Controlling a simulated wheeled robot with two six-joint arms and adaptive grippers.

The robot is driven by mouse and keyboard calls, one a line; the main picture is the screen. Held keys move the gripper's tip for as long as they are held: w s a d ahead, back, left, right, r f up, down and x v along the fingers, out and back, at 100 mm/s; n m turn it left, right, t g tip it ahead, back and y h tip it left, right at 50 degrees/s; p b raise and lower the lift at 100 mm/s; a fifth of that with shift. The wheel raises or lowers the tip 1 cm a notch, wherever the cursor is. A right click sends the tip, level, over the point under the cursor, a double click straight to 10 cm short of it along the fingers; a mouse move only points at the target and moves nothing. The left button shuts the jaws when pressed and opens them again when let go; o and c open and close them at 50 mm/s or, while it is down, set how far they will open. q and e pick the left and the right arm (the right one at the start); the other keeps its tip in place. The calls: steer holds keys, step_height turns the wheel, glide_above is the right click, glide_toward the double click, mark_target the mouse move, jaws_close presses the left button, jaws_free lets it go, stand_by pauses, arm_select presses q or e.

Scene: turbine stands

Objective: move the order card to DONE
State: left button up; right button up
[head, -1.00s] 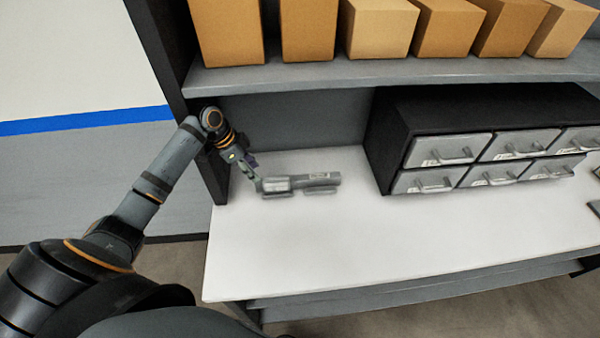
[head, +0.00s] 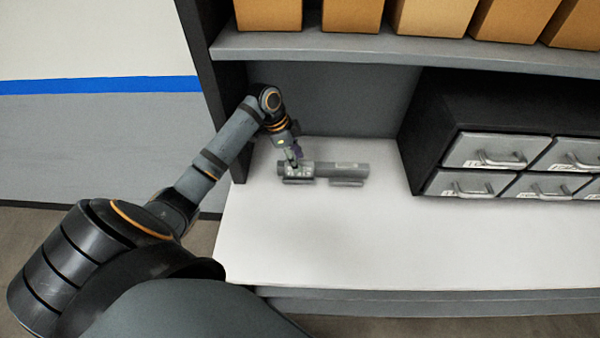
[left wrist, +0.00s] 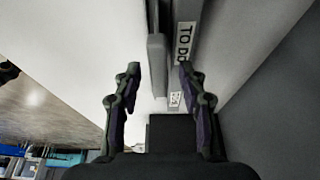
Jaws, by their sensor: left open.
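A grey card holder (head: 345,168) lies on the white desktop near the back wall. Its left part carries pale lettering, too small to read in the head view. The left wrist view shows a TO DO label (left wrist: 184,40) on the holder and a small white printed piece (left wrist: 174,99) near it; I cannot tell whether that is the order card. A DONE label is not readable. My left gripper (head: 294,160) is at the holder's left part. In the left wrist view its fingers (left wrist: 160,75) are open, with part of the holder between them. My right gripper is not in view.
A dark drawer unit (head: 433,125) with several grey drawers stands right of the holder. A shelf (head: 380,48) with several cardboard boxes (head: 435,15) runs above. A dark side post (head: 215,70) stands at the left. The desktop's front (head: 350,240) is clear.

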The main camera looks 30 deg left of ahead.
arm_select(q)
steer(key=shift+d+f, duration=0.2)
steer(key=shift+f, duration=0.3)
steer(key=shift+p, duration=0.3)
steer(key=shift+p, duration=0.35)
